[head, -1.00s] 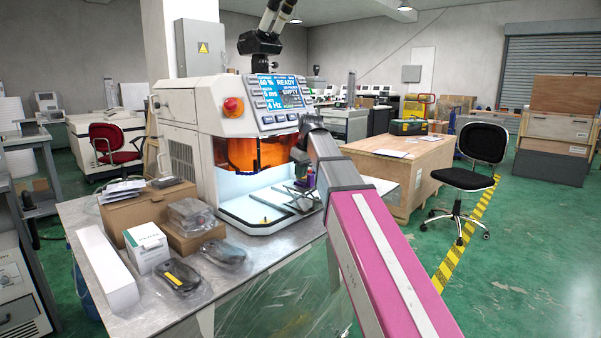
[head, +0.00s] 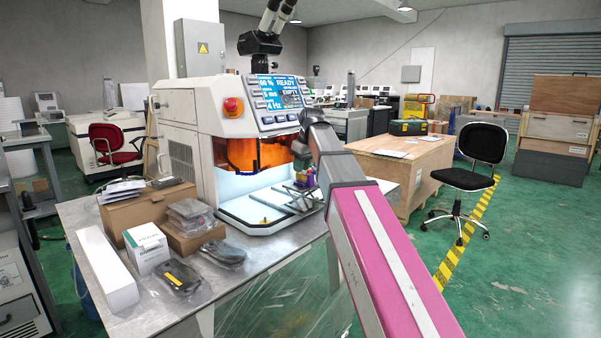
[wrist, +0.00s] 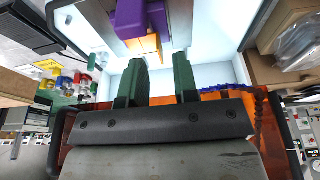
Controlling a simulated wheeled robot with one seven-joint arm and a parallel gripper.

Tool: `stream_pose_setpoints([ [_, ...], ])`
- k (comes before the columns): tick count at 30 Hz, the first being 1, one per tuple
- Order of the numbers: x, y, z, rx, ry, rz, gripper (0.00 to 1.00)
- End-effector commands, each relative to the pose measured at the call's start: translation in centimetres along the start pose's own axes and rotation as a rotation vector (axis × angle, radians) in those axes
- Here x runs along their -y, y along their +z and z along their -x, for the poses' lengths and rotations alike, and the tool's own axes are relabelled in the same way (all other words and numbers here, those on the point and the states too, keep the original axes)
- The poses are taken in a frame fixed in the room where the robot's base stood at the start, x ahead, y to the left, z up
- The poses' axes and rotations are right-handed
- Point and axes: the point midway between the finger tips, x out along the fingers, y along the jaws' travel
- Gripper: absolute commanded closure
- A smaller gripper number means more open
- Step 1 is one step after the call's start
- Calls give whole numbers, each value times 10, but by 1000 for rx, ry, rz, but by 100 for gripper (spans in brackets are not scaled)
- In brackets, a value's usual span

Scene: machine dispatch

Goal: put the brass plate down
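The brass plate (wrist: 148,46) shows in the wrist view as a small yellow-orange piece beside a purple block (wrist: 130,22), just beyond my fingertips. My gripper (wrist: 160,60) has two dark green fingers, spread apart with a clear gap between them. In the head view the purple block (head: 310,177) shows small inside the lit chamber of the machine (head: 232,160). My gripper is hidden there behind my arm and the machine front.
The machine's orange shield (head: 250,155) hangs over the chamber opening. Boxes (head: 160,208) and bagged parts (head: 178,278) crowd the left of the bench (head: 250,262). A wooden crate (head: 400,160) and a black chair (head: 475,175) stand to the right.

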Motion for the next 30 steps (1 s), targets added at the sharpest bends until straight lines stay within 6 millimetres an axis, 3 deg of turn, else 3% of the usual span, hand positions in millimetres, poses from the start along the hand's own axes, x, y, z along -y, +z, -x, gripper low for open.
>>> stream_pose_setpoints([
  [9,-1,-1,58,-1,0,0,72],
  [15,-1,0,84,0,0,0,72],
  [21,0,0,95,0,0,0,72],
  [30,0,0,95,0,-1,0,72],
])
